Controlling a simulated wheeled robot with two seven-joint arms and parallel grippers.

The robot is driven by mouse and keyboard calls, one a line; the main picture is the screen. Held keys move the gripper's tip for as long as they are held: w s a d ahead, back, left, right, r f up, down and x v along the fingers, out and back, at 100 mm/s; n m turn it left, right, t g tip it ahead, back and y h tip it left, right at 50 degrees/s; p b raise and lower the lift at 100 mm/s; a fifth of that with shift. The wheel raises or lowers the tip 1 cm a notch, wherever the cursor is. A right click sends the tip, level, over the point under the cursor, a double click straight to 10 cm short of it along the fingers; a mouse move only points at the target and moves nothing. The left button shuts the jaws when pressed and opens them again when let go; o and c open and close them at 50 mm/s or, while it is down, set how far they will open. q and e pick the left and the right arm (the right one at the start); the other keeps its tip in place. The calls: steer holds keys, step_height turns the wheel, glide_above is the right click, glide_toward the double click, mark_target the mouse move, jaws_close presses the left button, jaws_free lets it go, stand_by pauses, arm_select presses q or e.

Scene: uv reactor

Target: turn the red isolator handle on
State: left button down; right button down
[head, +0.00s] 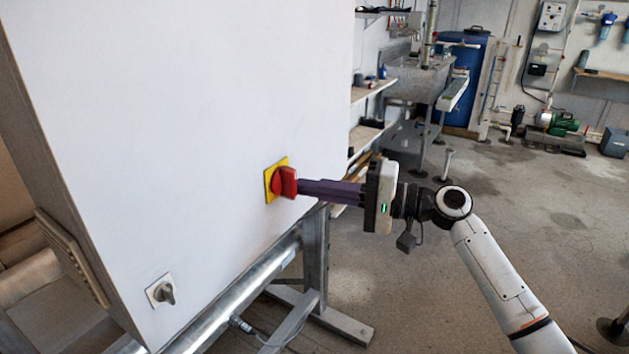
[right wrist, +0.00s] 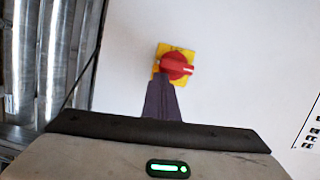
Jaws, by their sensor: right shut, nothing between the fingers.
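The red isolator handle (head: 284,181) sits on a yellow square plate (head: 269,184) on the white cabinet face (head: 190,120). In the right wrist view the red handle (right wrist: 176,66) shows on its yellow plate (right wrist: 162,50), with its grip lying roughly crosswise in the picture and a pale mark toward its right end. My right gripper (head: 301,187) is shut, with its purple fingers together and empty. Its fingertips are at the handle, on its right side in the head view; whether they touch it I cannot tell. My left gripper is not in view.
A smaller grey rotary switch (head: 164,292) is low on the same cabinet. A metal pipe (head: 215,310) and a support stand (head: 316,250) are below the cabinet. Shelves and a steel sink (head: 418,80) stand behind. The concrete floor (head: 540,220) to the right is mostly open.

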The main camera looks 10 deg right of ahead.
steer(key=shift+a+f+m, duration=0.1)
steer(key=shift+f+m, duration=0.05)
steer(key=shift+m, duration=0.45)
steer(key=shift+s+y, duration=0.1)
steer(key=shift+y, duration=0.2)
